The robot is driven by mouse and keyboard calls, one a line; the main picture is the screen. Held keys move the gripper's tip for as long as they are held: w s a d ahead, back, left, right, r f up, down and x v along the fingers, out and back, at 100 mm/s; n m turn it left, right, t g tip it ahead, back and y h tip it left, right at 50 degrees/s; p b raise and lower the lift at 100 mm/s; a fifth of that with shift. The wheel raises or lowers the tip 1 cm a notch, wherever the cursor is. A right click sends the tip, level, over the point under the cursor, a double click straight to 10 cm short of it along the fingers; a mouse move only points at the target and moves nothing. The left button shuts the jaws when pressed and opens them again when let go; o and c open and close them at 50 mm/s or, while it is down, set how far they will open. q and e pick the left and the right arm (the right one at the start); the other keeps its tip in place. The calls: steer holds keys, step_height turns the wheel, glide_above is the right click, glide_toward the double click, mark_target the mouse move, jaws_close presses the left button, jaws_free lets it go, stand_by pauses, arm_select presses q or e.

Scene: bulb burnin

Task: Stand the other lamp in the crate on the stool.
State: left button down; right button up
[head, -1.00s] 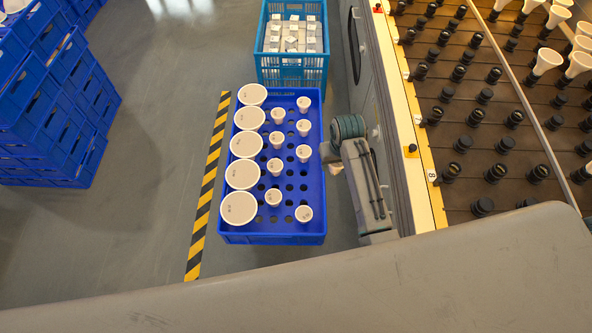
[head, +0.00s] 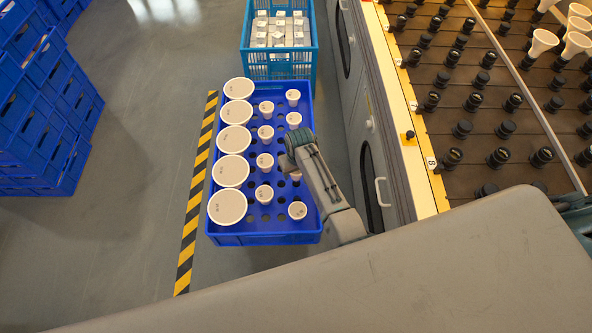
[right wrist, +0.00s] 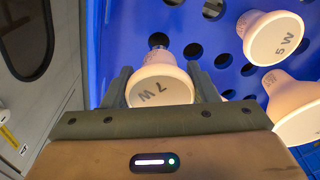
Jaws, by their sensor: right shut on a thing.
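A blue crate (head: 262,239) with a perforated bed holds wide pale lamps (head: 227,206) in its left column and small ones (head: 263,193) in its middle and right columns. No stool shows under it. My right gripper (head: 290,158) is over the crate's right column. In the right wrist view it is shut on a lamp marked 7 W (right wrist: 160,88), its pale face toward the camera and its narrow end toward the holed bed. Whether that end is in a hole I cannot tell. A lamp marked 5 W (right wrist: 272,38) stands beside it. My left gripper is not in view.
A lighter blue crate (head: 279,66) of white boxes stands behind. Black-yellow tape (head: 196,190) runs along the floor at left, with stacked blue crates (head: 45,120) beyond. A rack of black sockets (head: 470,90) with some lamps is at right.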

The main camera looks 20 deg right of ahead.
mark_target(296, 178)
steer(key=shift+f, duration=0.6)
steer(key=shift+r, duration=0.1)
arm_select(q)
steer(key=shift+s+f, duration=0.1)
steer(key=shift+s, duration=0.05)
arm_select(e)
steer(key=shift+s, duration=0.1)
